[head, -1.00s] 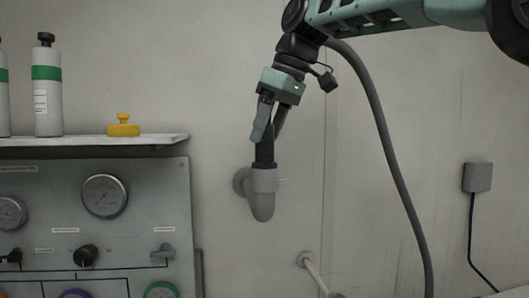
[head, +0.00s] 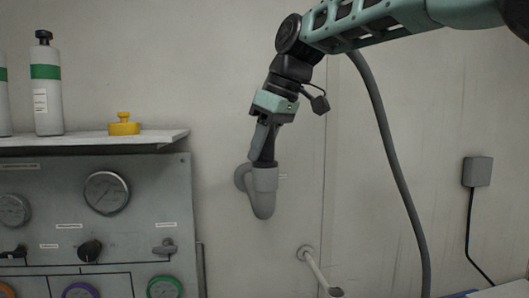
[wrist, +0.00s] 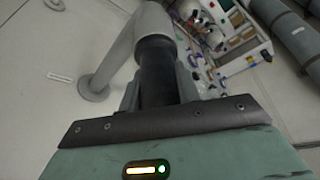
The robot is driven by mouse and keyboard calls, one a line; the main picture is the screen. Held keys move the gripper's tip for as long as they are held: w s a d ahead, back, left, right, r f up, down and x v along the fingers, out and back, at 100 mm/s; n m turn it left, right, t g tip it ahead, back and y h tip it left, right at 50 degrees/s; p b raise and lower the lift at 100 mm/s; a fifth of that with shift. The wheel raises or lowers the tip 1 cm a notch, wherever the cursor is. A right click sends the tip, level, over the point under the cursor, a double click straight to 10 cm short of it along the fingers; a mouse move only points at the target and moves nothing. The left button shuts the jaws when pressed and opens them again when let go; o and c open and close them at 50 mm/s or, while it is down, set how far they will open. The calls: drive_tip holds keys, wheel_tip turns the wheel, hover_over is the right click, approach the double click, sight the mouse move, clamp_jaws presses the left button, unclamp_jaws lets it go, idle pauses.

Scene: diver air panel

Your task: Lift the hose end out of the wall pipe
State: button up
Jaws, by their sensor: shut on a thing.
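The wall pipe (head: 263,198) is a grey elbow fixed to the wall by a round flange, its open end facing up. The black hose end (head: 264,164) sits upright in the mouth of the pipe; how deep it reaches inside is hidden. My gripper (head: 263,152) is above the pipe, shut on the hose end, and leans a little to the right. In the wrist view the black hose end (wrist: 158,72) stands between my fingers and meets the grey pipe (wrist: 148,22).
A panel with gauges (head: 106,193) and a shelf (head: 90,143) holding cylinders (head: 47,90) and a yellow object (head: 123,125) are at left. A smaller pipe (head: 315,266) projects from the wall at lower right. A grey hose (head: 390,160) hangs right of my gripper. The wall between is bare.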

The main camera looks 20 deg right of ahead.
drive_tip(key=shift+r, duration=0.15)
drive_tip(key=shift+r+b, duration=0.8)
drive_tip(key=shift+r, duration=4.1)
drive_tip(key=shift+f, duration=0.1)
